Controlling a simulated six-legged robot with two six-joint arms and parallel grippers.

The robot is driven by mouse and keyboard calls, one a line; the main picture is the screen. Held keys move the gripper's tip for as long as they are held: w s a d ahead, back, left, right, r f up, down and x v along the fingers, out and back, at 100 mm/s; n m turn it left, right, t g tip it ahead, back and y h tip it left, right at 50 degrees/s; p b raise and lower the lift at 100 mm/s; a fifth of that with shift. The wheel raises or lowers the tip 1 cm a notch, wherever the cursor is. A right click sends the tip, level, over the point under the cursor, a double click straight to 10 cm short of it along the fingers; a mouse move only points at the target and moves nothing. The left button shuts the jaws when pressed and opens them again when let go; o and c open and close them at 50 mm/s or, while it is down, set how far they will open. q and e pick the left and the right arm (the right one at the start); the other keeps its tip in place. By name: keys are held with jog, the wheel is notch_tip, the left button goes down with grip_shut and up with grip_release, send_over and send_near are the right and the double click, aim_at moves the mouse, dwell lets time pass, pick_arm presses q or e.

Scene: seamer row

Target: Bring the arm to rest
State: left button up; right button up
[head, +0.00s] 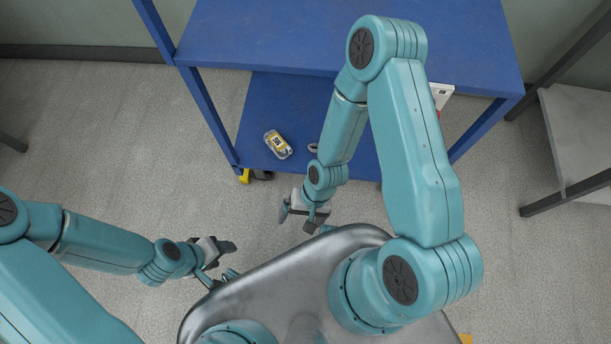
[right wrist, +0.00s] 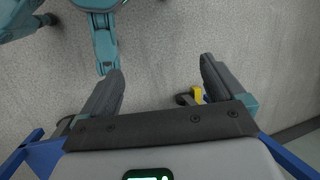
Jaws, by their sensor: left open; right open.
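My right gripper (head: 297,217) hangs in front of the blue shelf unit, at the end of the right arm that reaches over from the right.
A blue shelf unit (head: 270,35) stands ahead. On its lower shelf lie a yellow-and-clear item (head: 277,145) and a small ring-like item (head: 312,148), partly hidden by my arm. A yellow-and-black thing (head: 246,176) is at its front edge. A grey table (head: 580,130) stands right.

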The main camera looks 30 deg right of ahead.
jog(key=r+n, duration=0.1)
jog(key=d+r+n+t, duration=0.1)
jog(key=r+n, duration=0.1)
jog(key=shift+d, duration=0.15)
